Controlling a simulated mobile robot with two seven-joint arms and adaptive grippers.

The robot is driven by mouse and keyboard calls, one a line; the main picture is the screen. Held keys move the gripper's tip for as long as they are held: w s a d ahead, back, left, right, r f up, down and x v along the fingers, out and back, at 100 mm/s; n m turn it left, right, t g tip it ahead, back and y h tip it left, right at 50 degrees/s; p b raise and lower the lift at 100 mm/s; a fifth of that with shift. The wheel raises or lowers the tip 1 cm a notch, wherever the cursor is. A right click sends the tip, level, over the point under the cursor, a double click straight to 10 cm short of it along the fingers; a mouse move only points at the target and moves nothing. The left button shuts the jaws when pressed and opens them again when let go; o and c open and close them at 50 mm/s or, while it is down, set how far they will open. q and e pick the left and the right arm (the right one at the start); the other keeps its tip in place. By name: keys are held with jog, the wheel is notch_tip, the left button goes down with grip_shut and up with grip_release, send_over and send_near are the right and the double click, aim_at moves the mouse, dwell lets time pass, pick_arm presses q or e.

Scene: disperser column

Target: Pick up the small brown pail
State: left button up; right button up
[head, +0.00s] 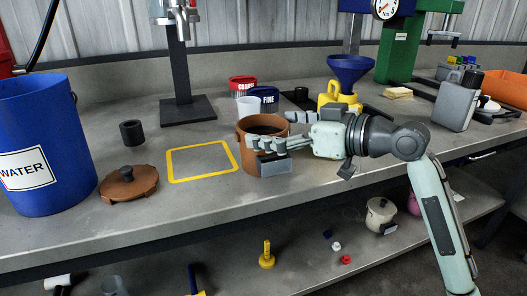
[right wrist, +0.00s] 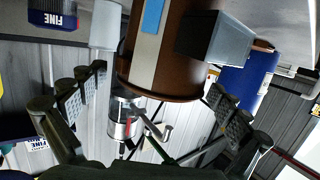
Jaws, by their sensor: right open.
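The small brown pail (head: 247,160) stands upright on the grey bench, with a grey block (head: 276,168) on its front side. My right gripper (head: 270,132) reaches in from the right at the pail's upper part. One finger shows at the front of the pail and the other towards its back. In the right wrist view the pail (right wrist: 175,60) sits between the two spread fingers of the gripper (right wrist: 158,92), and I see no clear grip on it. The fingers are open. My left gripper is not in view.
A brown lid (head: 116,190) with a black knob lies left of a yellow square outline (head: 203,178). A blue water bucket (head: 40,130) stands far left. Coarse and fine tubs (head: 262,97) and a white cup (head: 248,108) stand close behind the pail. A blue funnel (head: 350,68) is behind my gripper.

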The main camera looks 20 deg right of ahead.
aim_at(245, 124)
jog(key=x, duration=0.4)
jog(key=shift+w+a, duration=0.2)
jog(key=shift+a, duration=0.1)
jog(key=c, duration=1.5)
jog(key=shift+c, duration=0.4)
jog(key=shift+r, duration=0.15)
